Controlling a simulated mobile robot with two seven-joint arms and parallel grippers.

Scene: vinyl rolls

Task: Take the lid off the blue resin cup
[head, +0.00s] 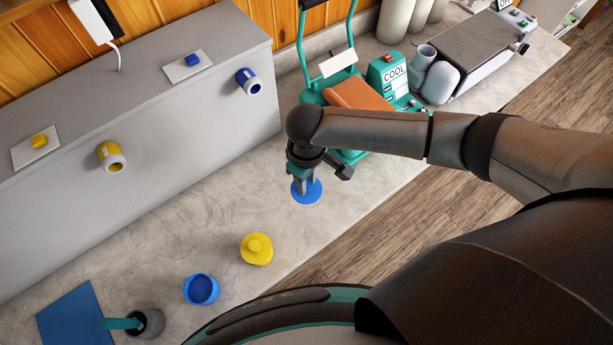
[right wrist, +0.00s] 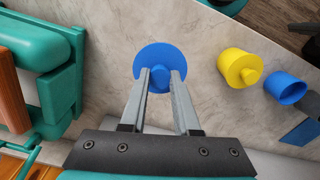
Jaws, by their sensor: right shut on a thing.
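My right gripper (head: 304,184) is shut on the knob of a round blue lid (head: 311,196). In the right wrist view, the fingers (right wrist: 160,80) close on the knob from both sides, and the lid's disc (right wrist: 155,52) spreads out beyond them. I cannot tell whether the lid touches the counter. The blue resin cup (head: 202,289) stands upright and open on the counter, apart from the lid, and its inside shows blue. The cup also shows at the right of the right wrist view (right wrist: 286,88). My left gripper is not in view.
A yellow lidded cup (head: 257,249) stands between the blue cup and my right gripper. The teal machine (head: 388,76) stands behind my arm. Bare counter surrounds the lid.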

